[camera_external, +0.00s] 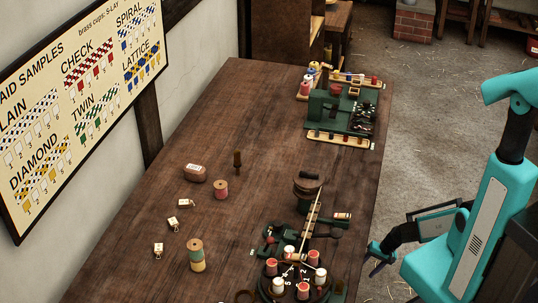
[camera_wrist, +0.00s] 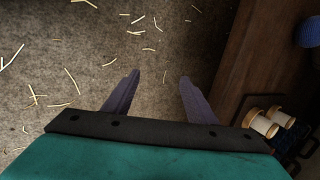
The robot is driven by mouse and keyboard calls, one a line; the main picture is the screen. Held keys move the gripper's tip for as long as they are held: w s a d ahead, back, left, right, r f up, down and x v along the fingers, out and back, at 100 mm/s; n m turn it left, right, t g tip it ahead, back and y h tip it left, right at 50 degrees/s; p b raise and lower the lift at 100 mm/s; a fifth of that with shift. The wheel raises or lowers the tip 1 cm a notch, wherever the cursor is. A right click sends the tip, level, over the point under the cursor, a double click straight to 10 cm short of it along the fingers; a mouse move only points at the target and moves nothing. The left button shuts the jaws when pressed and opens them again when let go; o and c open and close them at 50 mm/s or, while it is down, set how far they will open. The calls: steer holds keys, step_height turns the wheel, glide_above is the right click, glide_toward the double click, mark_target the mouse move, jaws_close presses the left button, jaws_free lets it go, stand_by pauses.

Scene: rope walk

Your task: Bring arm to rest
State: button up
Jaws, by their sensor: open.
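My gripper (camera_wrist: 160,77) is open and empty in the wrist view. Its two purple-grey fingers stand apart, with bare straw-strewn floor (camera_wrist: 90,55) behind them. In the external view my gripper (camera_external: 375,262) hangs low at the right side of the long wooden table (camera_external: 235,120), seen small and partly dark. My teal arm is folded beside the table's front right. Nothing shows between the fingers.
On the table, a braiding machine with several red and white bobbins (camera_external: 303,291) stands near my gripper. A green machine (camera_external: 325,107) is at the far end. Loose spools, such as a red one (camera_external: 221,190), lie left. Floor (camera_external: 430,110) right of the table is mostly clear.

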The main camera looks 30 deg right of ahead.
steer(key=s+a+r+n+g+h+b, duration=0.1)
steer(key=s+r+n+g, duration=0.3)
steer(key=s, duration=0.7)
steer(key=s+a+r+n+g+h+b, duration=0.1)
steer(key=s+r+n+g+h, duration=0.2)
steer(key=s+r, duration=0.5)
steer(key=s+n+g, duration=0.1)
steer(key=s, duration=0.1)
steer(key=shift+s+a+r+h, duration=0.15)
steer(key=shift+s+a+h, duration=0.15)
steer(key=shift+s+a, duration=0.1)
